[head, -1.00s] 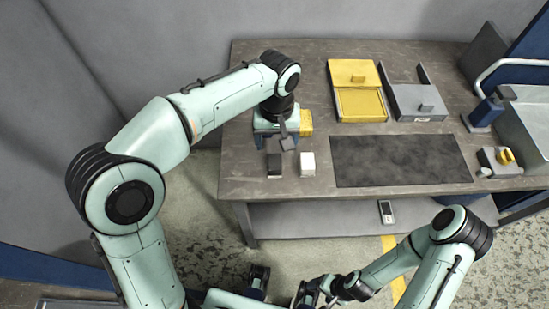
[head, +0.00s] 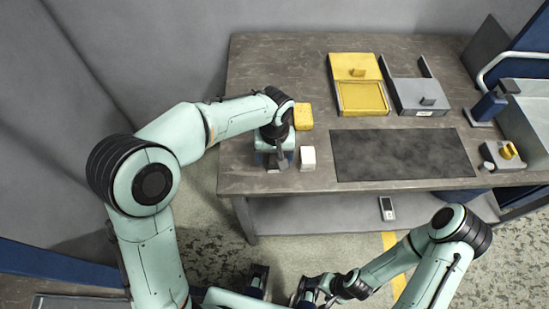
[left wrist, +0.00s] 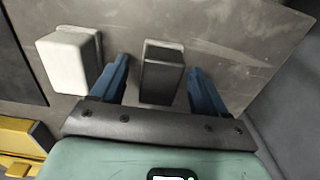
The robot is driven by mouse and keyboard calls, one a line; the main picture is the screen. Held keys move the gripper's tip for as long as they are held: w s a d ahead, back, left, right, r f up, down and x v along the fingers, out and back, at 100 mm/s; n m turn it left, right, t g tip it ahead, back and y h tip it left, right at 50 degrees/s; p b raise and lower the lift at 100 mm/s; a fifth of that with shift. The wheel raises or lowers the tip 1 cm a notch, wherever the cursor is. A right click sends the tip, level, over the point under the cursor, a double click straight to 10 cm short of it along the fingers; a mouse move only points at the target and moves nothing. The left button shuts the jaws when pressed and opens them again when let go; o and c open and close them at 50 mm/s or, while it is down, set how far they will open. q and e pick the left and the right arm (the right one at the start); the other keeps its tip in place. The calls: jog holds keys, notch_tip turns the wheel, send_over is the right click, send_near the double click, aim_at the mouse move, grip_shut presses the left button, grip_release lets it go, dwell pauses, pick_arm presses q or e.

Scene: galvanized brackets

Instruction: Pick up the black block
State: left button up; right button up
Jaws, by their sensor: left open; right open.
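The black block (left wrist: 161,78) stands on the table between the two blue fingers of my left gripper (left wrist: 158,66) in the left wrist view. The fingers are open, with a visible gap to the block on each side. In the head view my left gripper (head: 274,160) is low over the table's front left part and hides most or all of the black block. My right gripper (head: 306,291) is open and empty at the bottom of the head view, away from the table.
A white block (head: 308,158) stands just right of my left gripper and shows in the left wrist view (left wrist: 68,65). A yellow block (head: 303,116) lies behind. A dark mat (head: 400,155), yellow box (head: 361,98) and grey box (head: 419,97) are further right on the table (head: 300,60).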

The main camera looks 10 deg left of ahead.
pick_arm(q)
jog(key=c, duration=1.1)
jog(key=shift+c, duration=0.2)
jog(key=shift+r, duration=0.1)
notch_tip(320, 180, up, 20)
jog(key=p, duration=0.3)
jog(key=shift+p, duration=0.3)
pick_arm(e)
jog(key=r, duration=0.1)
jog(key=w+r, duration=0.1)
jog(key=r, duration=0.2)
jog(key=shift+w, duration=0.35)
